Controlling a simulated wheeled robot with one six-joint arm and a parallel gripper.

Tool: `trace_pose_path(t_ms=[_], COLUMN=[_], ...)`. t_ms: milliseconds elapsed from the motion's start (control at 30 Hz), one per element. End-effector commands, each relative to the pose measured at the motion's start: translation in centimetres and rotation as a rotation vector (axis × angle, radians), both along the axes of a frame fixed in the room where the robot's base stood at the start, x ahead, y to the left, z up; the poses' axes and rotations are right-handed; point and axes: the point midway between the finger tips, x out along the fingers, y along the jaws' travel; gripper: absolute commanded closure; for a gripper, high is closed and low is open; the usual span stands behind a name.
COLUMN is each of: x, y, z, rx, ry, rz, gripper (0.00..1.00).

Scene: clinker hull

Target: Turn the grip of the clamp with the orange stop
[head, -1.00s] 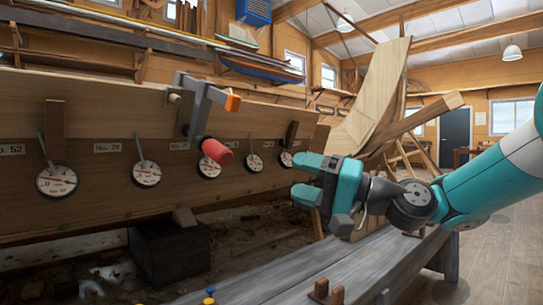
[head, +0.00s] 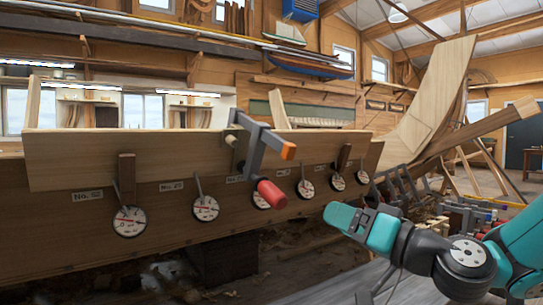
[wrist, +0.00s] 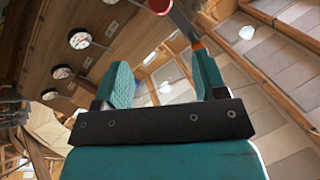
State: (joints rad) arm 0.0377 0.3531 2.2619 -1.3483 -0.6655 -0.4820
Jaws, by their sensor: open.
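The clamp (head: 254,139) is grey and hooks over the top edge of the upper plank. Its orange stop (head: 288,151) sits at the end of its upper arm, and its red grip (head: 271,193) hangs at the lower end, in front of the hull. My gripper (head: 348,220) is to the right of the red grip and a little lower, apart from it. In the wrist view, the fingers of my gripper (wrist: 163,72) stand apart with nothing between them. The red grip (wrist: 160,5) shows at the top edge beyond the fingers, partly cut off.
Several round dials (head: 129,221) with levers line the planked hull (head: 60,215). Wooden blocks (head: 127,178) stand on the planking. More grey clamps (head: 400,187) stand at the right behind my arm. The space between my gripper and the red grip looks clear.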

Motion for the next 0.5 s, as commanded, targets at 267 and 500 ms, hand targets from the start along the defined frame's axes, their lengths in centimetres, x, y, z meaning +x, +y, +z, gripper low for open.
trace_pose_path(t_ms=[267, 500], x=[-3.1, -3.4], y=[1.2, 1.6], z=[2.1, 1.5], rx=[-0.408, -0.519], ry=[-0.223, -0.279], rz=[-0.176, -0.204], gripper=[0.35, 0.35])
